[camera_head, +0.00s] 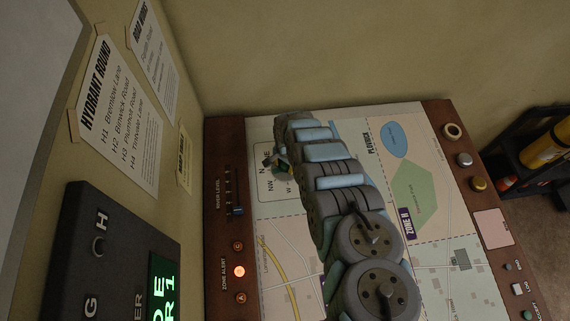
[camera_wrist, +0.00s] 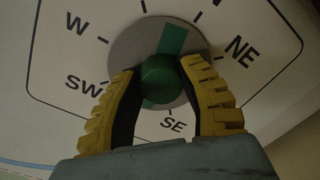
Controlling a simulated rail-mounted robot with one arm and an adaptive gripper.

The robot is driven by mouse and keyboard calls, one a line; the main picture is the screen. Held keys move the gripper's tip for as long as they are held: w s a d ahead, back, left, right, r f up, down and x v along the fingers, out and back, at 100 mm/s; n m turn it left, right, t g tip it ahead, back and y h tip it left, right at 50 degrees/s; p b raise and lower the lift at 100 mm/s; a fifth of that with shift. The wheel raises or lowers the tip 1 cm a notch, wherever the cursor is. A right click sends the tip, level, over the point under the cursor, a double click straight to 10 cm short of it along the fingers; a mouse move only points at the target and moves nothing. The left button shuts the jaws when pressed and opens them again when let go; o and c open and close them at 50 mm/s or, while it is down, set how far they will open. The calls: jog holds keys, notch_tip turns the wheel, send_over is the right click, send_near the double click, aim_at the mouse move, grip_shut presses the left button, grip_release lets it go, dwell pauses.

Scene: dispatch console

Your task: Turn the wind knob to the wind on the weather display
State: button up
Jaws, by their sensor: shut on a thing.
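The wind knob (camera_wrist: 163,78) is green, with a green bar across a grey disc, on a white compass card (camera_wrist: 62,55). W, SW, SE and NE show in the wrist view; other letters are hidden or out of frame. The bar's upper end points up and slightly right, between two upper ticks. My gripper (camera_wrist: 160,69) is shut on the knob, one yellow-padded finger at each side. In the head view, my arm partly covers the card (camera_head: 264,187) and the knob. No wind reading from a weather display is legible.
A dark unit (camera_head: 122,235) with a cut-off green screen (camera_head: 163,290) stands at left. The river level slider (camera_head: 236,210) and zone alert buttons (camera_head: 239,271) lie left of the map (camera_head: 440,150). More buttons (camera_head: 465,160) line the right edge. Paper notices (camera_head: 120,120) hang on the wall.

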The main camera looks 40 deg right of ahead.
jog(key=n, duration=0.3)
jog(key=shift+n, duration=0.3)
jog(key=n, duration=0.3)
jog(key=shift+n+b, duration=0.3)
jog(key=n, duration=0.3)
jog(key=shift+n, duration=0.4)
jog(key=shift+s+d+n+g+b, duration=0.1)
jog(key=shift+n+g+b, duration=0.35)
jog(key=shift+n, duration=1.45)
jog(key=o, duration=1.2)
jog(key=shift+s, duration=0.1)
